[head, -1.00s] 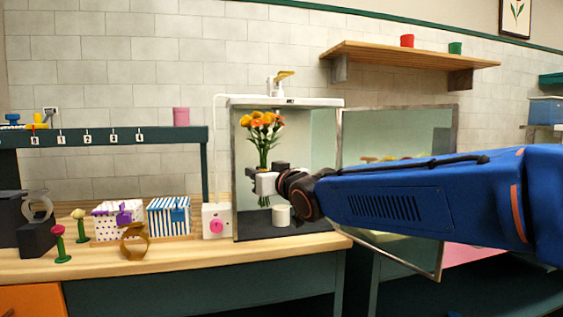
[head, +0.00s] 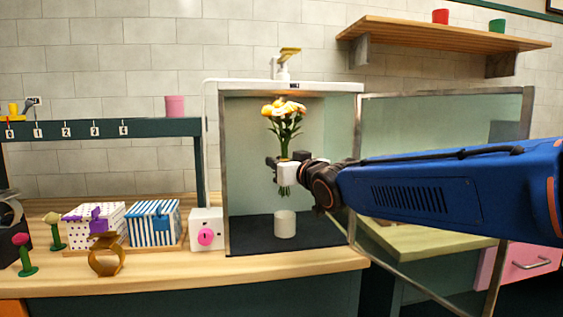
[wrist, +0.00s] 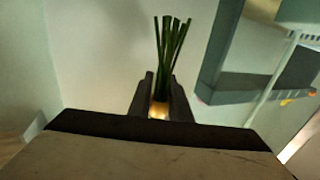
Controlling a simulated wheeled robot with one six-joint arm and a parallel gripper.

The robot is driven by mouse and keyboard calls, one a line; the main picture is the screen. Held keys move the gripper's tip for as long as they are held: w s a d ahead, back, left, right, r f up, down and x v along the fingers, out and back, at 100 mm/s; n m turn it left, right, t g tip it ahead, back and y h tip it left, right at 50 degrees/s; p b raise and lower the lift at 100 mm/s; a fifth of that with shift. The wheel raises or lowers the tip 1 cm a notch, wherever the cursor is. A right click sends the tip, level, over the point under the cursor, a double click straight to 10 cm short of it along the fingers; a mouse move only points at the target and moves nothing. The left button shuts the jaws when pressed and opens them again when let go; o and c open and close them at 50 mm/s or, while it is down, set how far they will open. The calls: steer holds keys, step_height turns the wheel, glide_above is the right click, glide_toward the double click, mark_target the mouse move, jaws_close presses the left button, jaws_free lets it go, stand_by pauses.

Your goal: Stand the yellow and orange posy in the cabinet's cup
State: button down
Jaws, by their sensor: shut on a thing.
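The yellow and orange posy (head: 285,116) is upright inside the open cabinet (head: 223,160), in the head view. My gripper (head: 284,170) is shut on its stems, with the stem ends hanging below the jaws. The white cup (head: 285,224) stands on the cabinet's dark floor. The stem ends are above the cup, apart from it, and look roughly in line with it. In the wrist view the green stems (wrist: 172,45) stick out from between the fingers (wrist: 160,100); the blossoms and cup do not show there.
The cabinet's glass door (head: 440,110) stands open at the right, behind my arm. A white box with a pink knob (head: 206,236) stands left of the cabinet. A dotted box (head: 95,222) and a striped box (head: 153,223) are further left. A dispenser (head: 284,66) stands on top.

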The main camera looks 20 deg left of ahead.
steer(key=shift+f, duration=1.85)
steer(key=shift+f, duration=3)
stand_by(2.2)
steer(key=c, duration=1)
jaws_free()
